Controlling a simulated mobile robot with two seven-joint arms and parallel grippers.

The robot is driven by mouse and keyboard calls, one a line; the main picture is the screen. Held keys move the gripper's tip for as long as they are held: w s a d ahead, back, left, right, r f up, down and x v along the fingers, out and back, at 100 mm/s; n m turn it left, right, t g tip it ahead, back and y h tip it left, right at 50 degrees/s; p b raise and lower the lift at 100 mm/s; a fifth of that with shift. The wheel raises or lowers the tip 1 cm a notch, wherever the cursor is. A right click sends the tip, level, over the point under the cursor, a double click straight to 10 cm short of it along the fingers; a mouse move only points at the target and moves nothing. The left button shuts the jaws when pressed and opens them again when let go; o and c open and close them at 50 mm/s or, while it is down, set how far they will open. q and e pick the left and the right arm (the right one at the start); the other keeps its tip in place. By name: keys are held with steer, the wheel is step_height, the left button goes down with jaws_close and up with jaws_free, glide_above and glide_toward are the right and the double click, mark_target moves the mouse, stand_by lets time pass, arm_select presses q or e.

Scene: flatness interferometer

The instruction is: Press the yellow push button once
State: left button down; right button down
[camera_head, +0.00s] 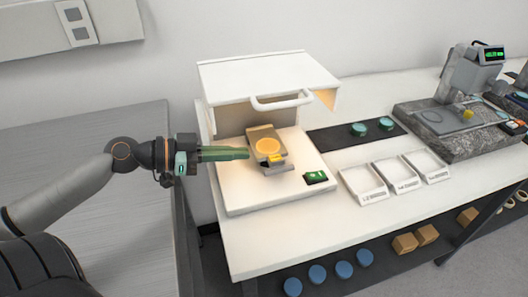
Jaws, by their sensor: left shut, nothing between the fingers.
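The white interferometer box (262,72) stands on the table with its handled front raised. Inside it, a stage block (262,133) carries a round orange-yellow disc (267,147). A small yellow piece (276,159) at the block's front edge looks like the push button, though it is too small to be sure. My left gripper (247,153) is shut and empty, its greenish fingers pointing right, with the tips just left of the block in the picture. Whether they touch it I cannot tell. My right gripper is not in view.
Three white trays (363,184) and a dark mat (335,138) with two teal discs (358,129) are to the right. A granite gauge stand (440,125) is farther right. A grey surface (85,150) is at left.

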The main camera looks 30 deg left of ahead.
mark_target(275, 159)
arm_select(q)
steer(key=x, duration=0.3)
steer(key=shift+w, duration=0.1)
steer(key=shift+x, duration=0.95)
steer(key=shift+w+d+f, duration=0.2)
steer(key=shift+w+d, duration=0.25)
steer(key=shift+w, duration=0.05)
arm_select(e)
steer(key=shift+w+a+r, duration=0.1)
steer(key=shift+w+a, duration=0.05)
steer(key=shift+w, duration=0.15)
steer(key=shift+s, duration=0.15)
